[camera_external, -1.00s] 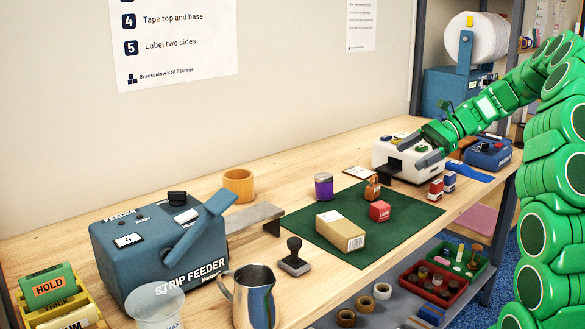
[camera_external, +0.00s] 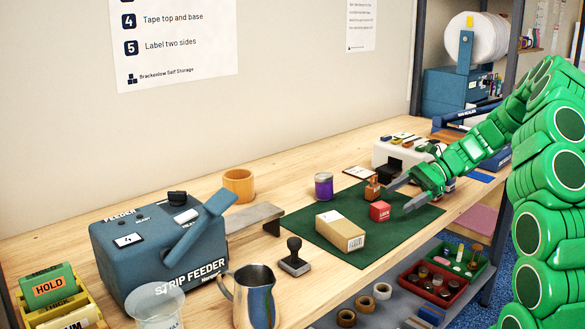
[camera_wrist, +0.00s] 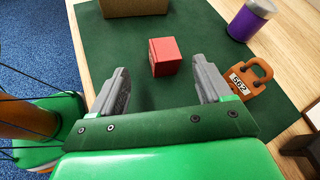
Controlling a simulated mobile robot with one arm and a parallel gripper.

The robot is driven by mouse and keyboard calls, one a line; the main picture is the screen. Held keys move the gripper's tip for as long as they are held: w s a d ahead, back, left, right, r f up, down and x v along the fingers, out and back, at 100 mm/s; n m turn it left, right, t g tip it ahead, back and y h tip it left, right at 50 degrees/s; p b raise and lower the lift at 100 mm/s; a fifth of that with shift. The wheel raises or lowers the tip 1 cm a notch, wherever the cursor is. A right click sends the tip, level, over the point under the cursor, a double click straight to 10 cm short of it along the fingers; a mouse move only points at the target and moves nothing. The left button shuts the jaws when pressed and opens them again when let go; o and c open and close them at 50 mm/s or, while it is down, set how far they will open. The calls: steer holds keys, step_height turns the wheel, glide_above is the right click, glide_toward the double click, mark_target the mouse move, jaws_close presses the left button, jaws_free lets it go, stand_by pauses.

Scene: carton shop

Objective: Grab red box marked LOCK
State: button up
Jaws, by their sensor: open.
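The red box marked LOCK (camera_external: 380,211) sits on the green mat (camera_external: 330,243). In the wrist view the red box (camera_wrist: 165,56) lies ahead of the fingertips, roughly centred between them, with its lettering not readable there. My gripper (camera_external: 403,196) is open and empty, low over the mat's right side, with the red box just beyond its fingers. In the wrist view the two grey fingers of my gripper (camera_wrist: 163,77) are spread wide. No contact with the box shows.
A cardboard carton (camera_external: 341,231) stands left of the red box. An orange padlock-shaped item marked 562 (camera_wrist: 249,77) is close to one finger in the wrist view. A purple tin (camera_external: 324,186) stands at the mat's back. A white machine (camera_external: 400,153) is behind my gripper.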

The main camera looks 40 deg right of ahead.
mark_target(384, 204)
steer(key=shift+x, duration=2.85)
steer(key=shift+w+r, duration=0.2)
steer(key=shift+c, duration=0.3)
steer(key=c, duration=1.2)
